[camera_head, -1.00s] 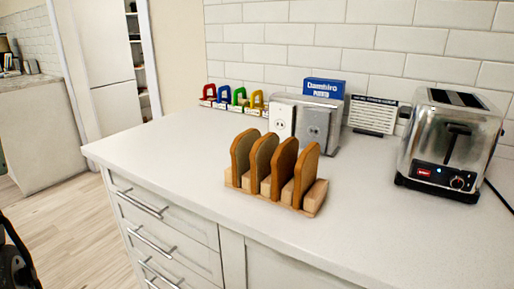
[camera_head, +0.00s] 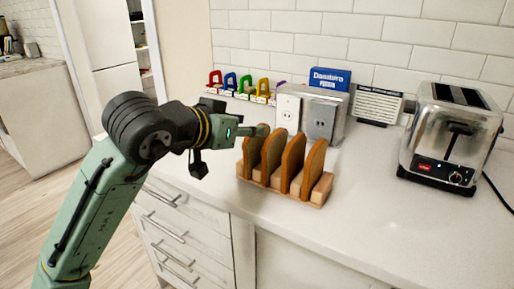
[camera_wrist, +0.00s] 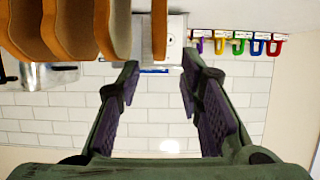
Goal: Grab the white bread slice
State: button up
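Several brown-crusted bread slices (camera_head: 293,160) stand upright in a wooden rack (camera_head: 262,183) on the white counter. My gripper (camera_head: 262,131) reaches in from the left, by the top of the leftmost slice (camera_head: 252,153). In the wrist view, which is upside down, my gripper (camera_wrist: 161,62) is open, its two fingers apart with nothing between them. One slice (camera_wrist: 160,30) appears edge-on just beyond the fingertips. Others (camera_wrist: 68,30) are at upper left. The gripper's contact with any slice cannot be told.
A metal toaster (camera_head: 451,140) stands at the right. Behind the rack are a metal box with outlet plates (camera_head: 320,115), a blue box (camera_head: 330,77), a sign (camera_head: 376,105) and coloured padlock-shaped items (camera_head: 240,86). The counter is clear in front of the toaster.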

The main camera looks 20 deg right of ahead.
aim_at(257, 150)
jog(key=shift+p+x, duration=0.75)
jog(key=shift+x, duration=1.95)
jog(key=shift+c, duration=0.6)
grip_shut()
